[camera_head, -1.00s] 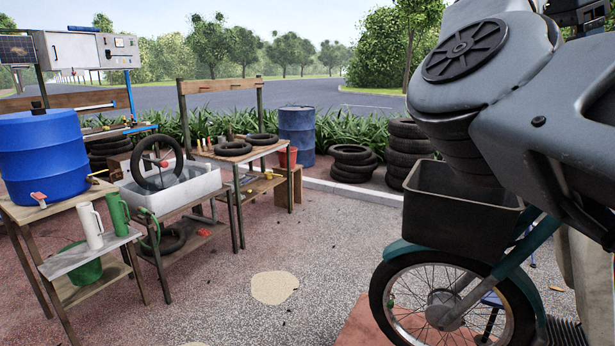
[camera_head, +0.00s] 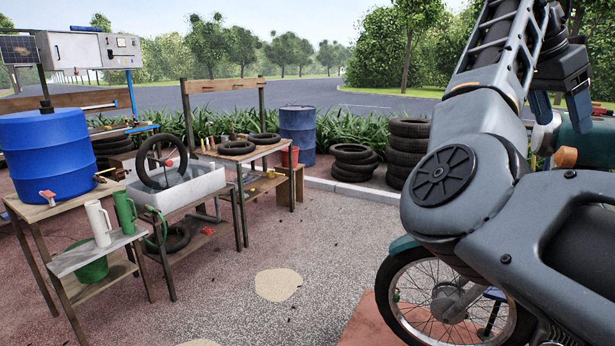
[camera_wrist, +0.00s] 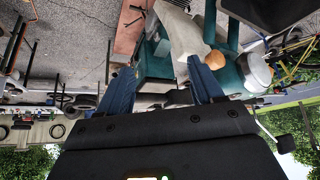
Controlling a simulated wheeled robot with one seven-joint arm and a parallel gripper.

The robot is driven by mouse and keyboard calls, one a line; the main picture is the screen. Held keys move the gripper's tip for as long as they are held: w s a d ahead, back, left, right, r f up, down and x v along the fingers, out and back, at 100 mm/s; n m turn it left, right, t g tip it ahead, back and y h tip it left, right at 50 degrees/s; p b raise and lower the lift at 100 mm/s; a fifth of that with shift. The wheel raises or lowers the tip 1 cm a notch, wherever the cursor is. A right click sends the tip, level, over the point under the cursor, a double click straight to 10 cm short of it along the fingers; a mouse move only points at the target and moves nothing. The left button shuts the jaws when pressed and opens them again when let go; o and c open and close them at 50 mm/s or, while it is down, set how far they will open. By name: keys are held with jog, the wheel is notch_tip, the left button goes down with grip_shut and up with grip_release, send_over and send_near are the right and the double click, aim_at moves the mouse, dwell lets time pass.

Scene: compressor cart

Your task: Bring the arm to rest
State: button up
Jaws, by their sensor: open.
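That view looks upside down. A teal body (camera_wrist: 154,58) appears beyond the fingers; I cannot tell how far away it is. The cart's front wheel (camera_head: 440,300) shows below my arm. My arm hides much of the cart.
Benches stand at the left, with a blue barrel (camera_head: 45,155), a white basin (camera_head: 205,185) and a green jug (camera_head: 124,212). Stacked tyres (camera_head: 408,150) and a blue drum (camera_head: 297,130) stand at the back. The paved middle (camera_head: 320,250) is clear.

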jog(key=s+d+f+n+t+h, duration=0.1)
jog(key=d+f+n+t+h, duration=0.15)
jog(key=f, duration=0.85)
jog(key=d+f+n+t+h, duration=0.1)
jog(key=d+f+n+h, duration=0.2)
jog(key=f, duration=0.8)
jog(key=s+a+f+n+t+y, duration=0.1)
jog(key=s+a+f+n+t, duration=0.4)
jog(key=f, duration=0.4)
jog(key=s+a+f+n+t+y, duration=0.1)
jog(key=s+a+f+n+t, duration=0.1)
jog(key=s+f+n, duration=0.4)
jog(key=s+a+f+n+t+y, duration=0.1)
jog(key=s+a+f+t+y, duration=0.2)
jog(key=s+a, duration=0.55)
jog(key=s+a+f+n+y, duration=0.2)
jog(key=s+a+f+y, duration=0.25)
jog(key=s, duration=0.65)
jog(key=s+a+r+y, duration=0.1)
jog(key=s+a+r, duration=0.4)
jog(key=s, duration=0.3)
jog(key=s+a+r+m+t+y, duration=0.1)
jog(key=s+a+r, duration=0.4)
jog(key=s, duration=0.4)
jog(key=shift+b, duration=0.4)
